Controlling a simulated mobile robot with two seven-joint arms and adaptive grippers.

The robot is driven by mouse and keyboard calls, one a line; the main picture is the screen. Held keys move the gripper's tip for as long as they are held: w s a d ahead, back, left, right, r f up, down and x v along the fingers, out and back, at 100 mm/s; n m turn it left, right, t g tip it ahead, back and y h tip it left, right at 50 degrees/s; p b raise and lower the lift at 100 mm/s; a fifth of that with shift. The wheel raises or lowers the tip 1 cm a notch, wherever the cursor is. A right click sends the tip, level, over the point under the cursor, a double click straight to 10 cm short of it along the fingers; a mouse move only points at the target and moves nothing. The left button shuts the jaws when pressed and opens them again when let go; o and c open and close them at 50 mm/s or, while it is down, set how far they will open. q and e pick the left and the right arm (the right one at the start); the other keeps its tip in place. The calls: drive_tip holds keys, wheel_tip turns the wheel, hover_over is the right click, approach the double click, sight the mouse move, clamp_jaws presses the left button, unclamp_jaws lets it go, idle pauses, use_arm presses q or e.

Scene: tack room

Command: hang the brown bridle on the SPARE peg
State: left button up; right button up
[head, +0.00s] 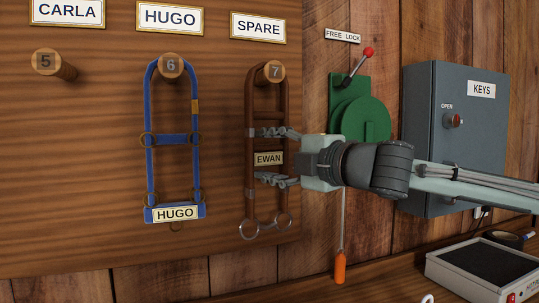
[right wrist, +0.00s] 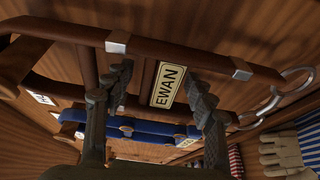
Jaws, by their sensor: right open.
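The brown bridle (head: 284,100) hangs on the peg marked 7 (head: 270,72), under the SPARE sign (head: 258,27). Its top loop lies over the peg, its EWAN plate (head: 268,158) faces out, and its metal rings hang at the bottom. My right gripper (head: 262,156) is open at the bridle's middle, one finger above the plate and one below. In the right wrist view the open fingers of my right gripper (right wrist: 161,80) stand either side of the EWAN plate (right wrist: 167,85), with the brown straps close by. My left gripper is not in view.
A blue HUGO bridle (head: 150,110) hangs on peg 6 (head: 171,66), just left. Peg 5 (head: 46,62) is bare. Right of the board are a green device with a red-knobbed lever (head: 362,118), an orange-handled tool (head: 340,266) and a grey key cabinet (head: 465,150).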

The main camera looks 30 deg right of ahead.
drive_tip(key=s+d, duration=0.1)
drive_tip(key=s, duration=0.6)
drive_tip(key=shift+s, duration=0.2)
drive_tip(key=shift+d+r, duration=0.1)
